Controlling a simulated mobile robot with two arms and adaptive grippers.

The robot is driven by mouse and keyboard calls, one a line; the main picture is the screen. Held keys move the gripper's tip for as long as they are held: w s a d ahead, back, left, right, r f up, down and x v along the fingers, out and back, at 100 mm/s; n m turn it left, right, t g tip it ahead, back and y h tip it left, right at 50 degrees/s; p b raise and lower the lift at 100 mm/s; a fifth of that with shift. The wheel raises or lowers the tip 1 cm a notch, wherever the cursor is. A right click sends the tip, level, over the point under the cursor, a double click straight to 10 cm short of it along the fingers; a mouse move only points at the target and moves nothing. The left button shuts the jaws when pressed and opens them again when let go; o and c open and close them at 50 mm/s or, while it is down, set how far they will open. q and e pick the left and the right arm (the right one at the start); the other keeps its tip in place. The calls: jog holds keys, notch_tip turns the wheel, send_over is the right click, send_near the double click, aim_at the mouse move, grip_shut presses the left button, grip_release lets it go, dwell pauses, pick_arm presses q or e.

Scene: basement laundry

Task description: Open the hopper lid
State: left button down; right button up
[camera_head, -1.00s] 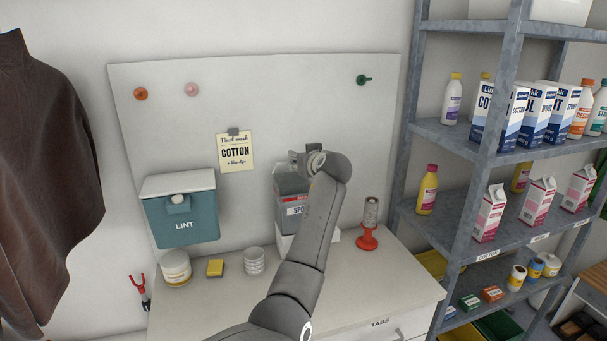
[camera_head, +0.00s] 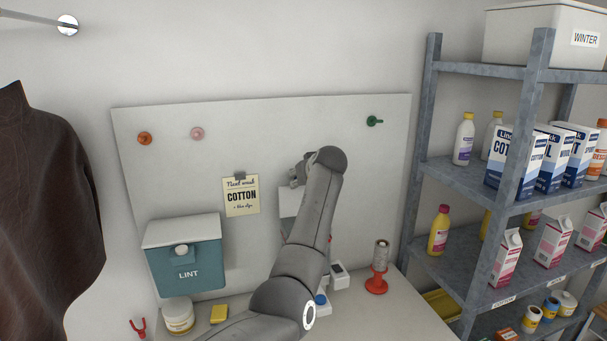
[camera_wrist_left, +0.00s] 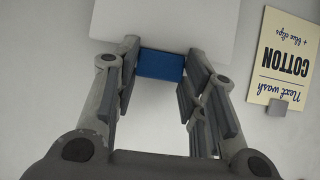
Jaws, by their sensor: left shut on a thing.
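The hopper stands against the pale back board, largely hidden behind my left arm in the head view. Its pale lid (camera_head: 290,202) shows as a light panel beside my forearm and looks raised. In the left wrist view the lid (camera_wrist_left: 165,22) is a white panel with a blue tab (camera_wrist_left: 160,66) at its edge. My left gripper (camera_head: 297,178) is at the top of the lid. Its fingers (camera_wrist_left: 160,75) close on both sides of the blue tab. The lid's hinge is hidden. My right gripper is not in view.
A teal LINT bin (camera_head: 187,268) hangs left of the hopper, and a COTTON note (camera_head: 241,196) is above it. A red spool stand (camera_head: 377,280) is right of my arm. A metal shelf (camera_head: 455,175) with boxes and bottles stands at the right.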

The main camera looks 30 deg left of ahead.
pick_arm(q)
jog(key=shift+w+a+r, duration=0.15)
jog(key=shift+a+r, duration=0.05)
jog(key=shift+r, duration=0.1)
jog(key=c, duration=1.1)
grip_release()
jog(key=shift+f, duration=0.1)
jog(key=shift+o, duration=1.1)
jog(key=shift+f, duration=0.1)
jog(key=shift+d, duration=0.1)
jog(key=v, duration=1.2)
